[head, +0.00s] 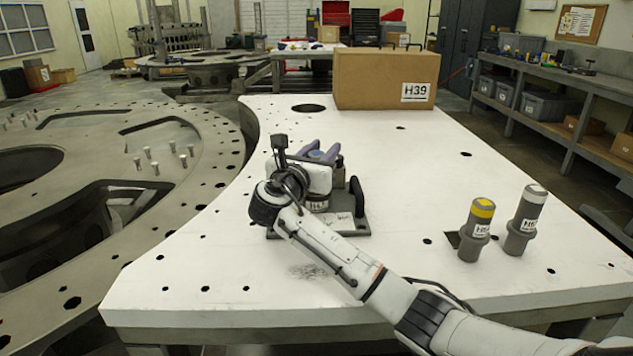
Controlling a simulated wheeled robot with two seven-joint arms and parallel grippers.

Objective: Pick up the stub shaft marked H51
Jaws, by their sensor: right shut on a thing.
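Two grey stub shafts stand upright on the white plate at the right. One has a yellow top (477,230), and its label is too small to read surely. The other has a pale top (526,219), with a label that starts with H5 but is cut by the angle. My right gripper (321,152) is far to the left of both, over a grey fixture (354,222) with a base plate and a black handle. It is shut on a part of this fixture, but the wrist hides the grip. My left gripper is not in view.
A cardboard box marked H39 (386,79) stands at the plate's back edge. The white plate (420,140) has several holes and is clear between fixture and box. My right forearm crosses the front of the plate, left of the shafts. A grey ring structure (60,235) lies at the left.

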